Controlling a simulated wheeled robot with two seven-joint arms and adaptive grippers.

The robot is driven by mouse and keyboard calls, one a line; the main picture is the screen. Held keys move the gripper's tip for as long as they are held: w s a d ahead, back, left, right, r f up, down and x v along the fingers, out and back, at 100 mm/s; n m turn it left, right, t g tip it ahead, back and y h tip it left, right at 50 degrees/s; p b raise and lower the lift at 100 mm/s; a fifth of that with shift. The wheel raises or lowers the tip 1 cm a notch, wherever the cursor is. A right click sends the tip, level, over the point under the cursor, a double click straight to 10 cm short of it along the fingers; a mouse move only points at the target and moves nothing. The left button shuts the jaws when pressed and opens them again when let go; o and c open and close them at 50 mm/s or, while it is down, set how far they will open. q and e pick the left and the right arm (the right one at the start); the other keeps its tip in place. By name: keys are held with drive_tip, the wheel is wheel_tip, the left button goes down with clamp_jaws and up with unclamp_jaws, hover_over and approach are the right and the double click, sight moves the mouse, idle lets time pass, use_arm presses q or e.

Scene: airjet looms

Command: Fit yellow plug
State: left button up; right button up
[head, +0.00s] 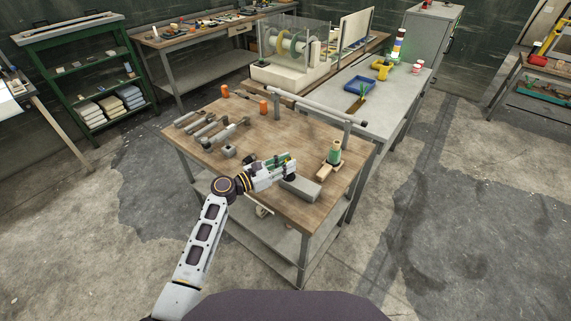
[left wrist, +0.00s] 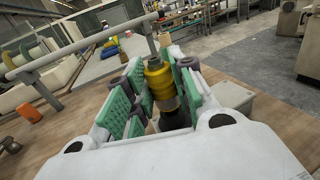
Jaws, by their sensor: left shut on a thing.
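My left gripper (head: 284,167) is shut on the yellow plug, above the near right part of the wooden table (head: 262,143). In the left wrist view, the yellow plug (left wrist: 160,85) stands between the green pads of the gripper (left wrist: 152,98), with a greyish upper end and a dark lower part. In the head view the fingers mostly hide the plug. A grey block (head: 301,189) lies on the table just below and right of the gripper. I cannot tell whether the plug touches it. My right gripper is not in view.
A green spool (head: 334,153) stands on the table right of the gripper. A grey pipe frame (head: 318,107) rises along the table's far right side. Several grey metal fittings (head: 213,131) and orange pieces (head: 263,106) lie at the left and back.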

use_arm(q)
drive_tip(key=shift+f+b, duration=0.35)
drive_tip(key=shift+f, duration=0.35)
idle(0.4)
drive_tip(key=o, duration=1.1)
drive_tip(key=shift+v, duration=6)
